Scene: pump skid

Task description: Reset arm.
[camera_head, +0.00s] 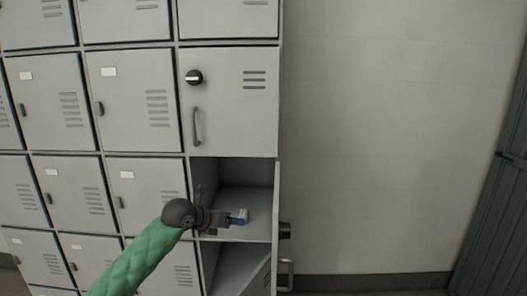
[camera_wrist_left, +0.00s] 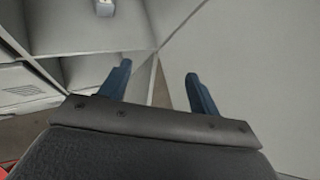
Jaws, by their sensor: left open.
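My left arm, in a green sleeve, comes in from the bottom left in the head view. Its gripper (camera_head: 236,219) is at the front of an open locker compartment (camera_head: 240,172). In the left wrist view the two blue fingers of my left gripper (camera_wrist_left: 160,82) are spread apart with nothing between them. A small pale object (camera_wrist_left: 104,8) lies in a compartment at the top of that view, beyond the fingers and apart from them. My right gripper is not in view.
A bare wall (camera_head: 390,150) is to the right.

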